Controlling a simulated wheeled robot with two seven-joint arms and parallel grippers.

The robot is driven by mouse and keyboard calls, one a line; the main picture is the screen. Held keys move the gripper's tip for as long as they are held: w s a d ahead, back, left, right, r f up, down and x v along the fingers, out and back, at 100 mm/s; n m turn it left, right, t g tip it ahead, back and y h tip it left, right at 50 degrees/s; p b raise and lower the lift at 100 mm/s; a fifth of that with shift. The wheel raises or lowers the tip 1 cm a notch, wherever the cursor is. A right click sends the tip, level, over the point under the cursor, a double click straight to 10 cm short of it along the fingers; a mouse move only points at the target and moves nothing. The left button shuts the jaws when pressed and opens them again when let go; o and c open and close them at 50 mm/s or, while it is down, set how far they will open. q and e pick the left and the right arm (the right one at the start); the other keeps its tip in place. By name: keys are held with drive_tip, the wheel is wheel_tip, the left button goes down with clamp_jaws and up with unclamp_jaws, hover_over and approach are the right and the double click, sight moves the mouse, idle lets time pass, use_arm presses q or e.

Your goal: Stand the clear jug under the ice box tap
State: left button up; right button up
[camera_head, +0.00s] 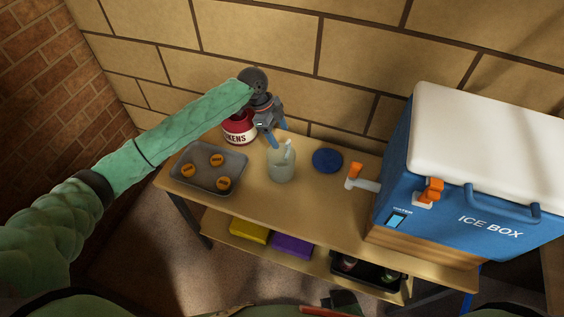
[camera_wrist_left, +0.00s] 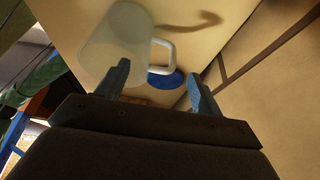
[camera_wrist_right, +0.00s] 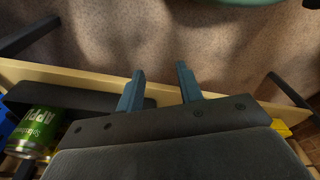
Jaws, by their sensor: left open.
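The clear jug (camera_head: 281,170) stands upright on the wooden bench, left of the ice box (camera_head: 450,215). In the left wrist view the jug (camera_wrist_left: 112,45) shows its handle towards my fingers. My left gripper (camera_head: 277,142) is open at the handle side of the jug; the handle (camera_wrist_left: 167,50) shows between its fingertips, and I cannot tell if they touch it. A white tap with an orange lever (camera_head: 355,171) sticks out from the box's left side. My right gripper (camera_wrist_right: 160,70) is open and empty, low near the shelf edge.
A grey tray (camera_head: 205,182) with orange-brown discs is left of the jug, a red container (camera_head: 238,127) behind. A blue disc (camera_head: 327,160) lies between jug and tap. An orange-and-white fitting (camera_head: 430,191) is on the box front. Yellow and purple items and a black bin (camera_head: 375,288) are below.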

use_arm(q)
drive_tip(key=p+x, duration=0.2)
drive_tip(key=x, duration=0.2)
drive_tip(key=shift+w+d+f+p, duration=0.15)
drive_tip(key=shift+d+p, duration=0.15)
drive_tip(key=shift+p, duration=0.1)
drive_tip(key=shift+d+f, duration=0.1)
drive_tip(key=shift+f, duration=0.45)
use_arm(e)
wheel_tip(320, 180, down, 6)
drive_tip(key=s+d, duration=0.2)
drive_tip(key=shift+s+d+f+t, duration=0.2)
drive_tip(key=shift+s+f+t, duration=0.05)
drive_tip(key=shift+t, duration=0.05)
use_arm(q)
drive_tip(key=shift+c, duration=0.2)
drive_tip(key=c, duration=1.1)
drive_tip(key=shift+r, duration=0.1)
clamp_jaws()
use_arm(e)
drive_tip(key=shift+s+d, duration=0.1)
drive_tip(key=shift+s, duration=0.05)
